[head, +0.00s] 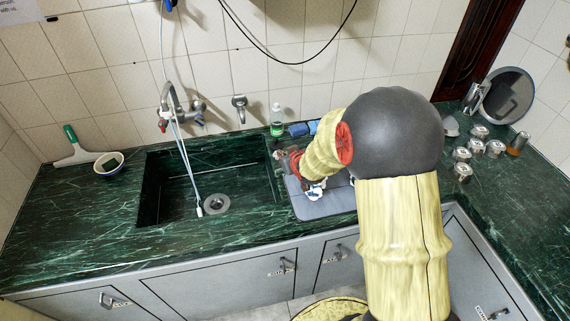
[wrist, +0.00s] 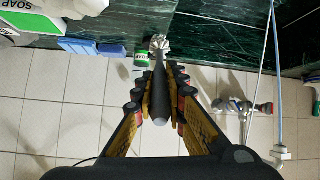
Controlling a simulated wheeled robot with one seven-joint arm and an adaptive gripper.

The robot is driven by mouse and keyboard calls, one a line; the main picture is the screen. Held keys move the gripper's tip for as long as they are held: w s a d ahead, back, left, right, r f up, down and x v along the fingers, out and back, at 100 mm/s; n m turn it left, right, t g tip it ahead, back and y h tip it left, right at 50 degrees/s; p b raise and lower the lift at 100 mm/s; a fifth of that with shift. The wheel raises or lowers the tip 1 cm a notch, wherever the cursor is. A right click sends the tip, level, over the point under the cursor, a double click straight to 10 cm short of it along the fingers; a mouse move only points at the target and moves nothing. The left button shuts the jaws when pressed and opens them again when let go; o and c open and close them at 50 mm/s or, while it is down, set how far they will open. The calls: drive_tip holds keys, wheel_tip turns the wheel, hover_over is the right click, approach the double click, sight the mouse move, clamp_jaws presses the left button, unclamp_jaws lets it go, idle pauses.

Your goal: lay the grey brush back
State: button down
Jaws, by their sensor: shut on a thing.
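The grey brush (wrist: 160,103) shows in the wrist view, with a dark grey tapered handle and a pale tufted head (wrist: 160,43). My gripper (wrist: 160,80) is shut on its handle, the fingers on both sides, with the head past the fingertips. In the head view my gripper (head: 289,160) is low beside the right edge of the sink, over or near the grey mat (head: 325,206). My arm hides part of the mat, and I cannot make out the brush there.
A green-labelled bottle (head: 277,120) and blue sponges (head: 301,129) stand by the back wall. The sink (head: 180,190) with a hanging hose is to the left. A bowl (head: 109,164) sits farther left.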

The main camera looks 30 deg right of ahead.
drive_tip(key=shift+w+d+f, duration=0.1)
drive_tip(key=shift+w+f, duration=0.15)
drive_tip(key=shift+f, duration=0.1)
drive_tip(key=shift+w+f+b, duration=0.1)
drive_tip(key=shift+f+b, duration=0.4)
drive_tip(key=shift+f, duration=1.1)
